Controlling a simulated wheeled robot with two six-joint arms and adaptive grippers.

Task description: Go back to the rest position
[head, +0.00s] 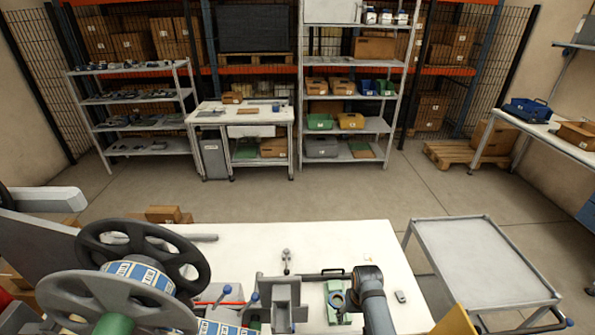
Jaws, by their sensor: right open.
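My right gripper (348,298) is small and dark beside my grey arm link, over the white bench at the bottom centre. It is open, and I see nothing held in it. My left gripper is not in view. A large dark spoked reel (140,250) stands at the lower left, with blue-and-white labelled tape (143,276) between its flanges.
A grey bracket (286,300), a black-handled bar (320,275) and a small grey item (400,296) are near the gripper. A grey cart (478,260) stands right. Open floor lies behind, before shelves (140,115).

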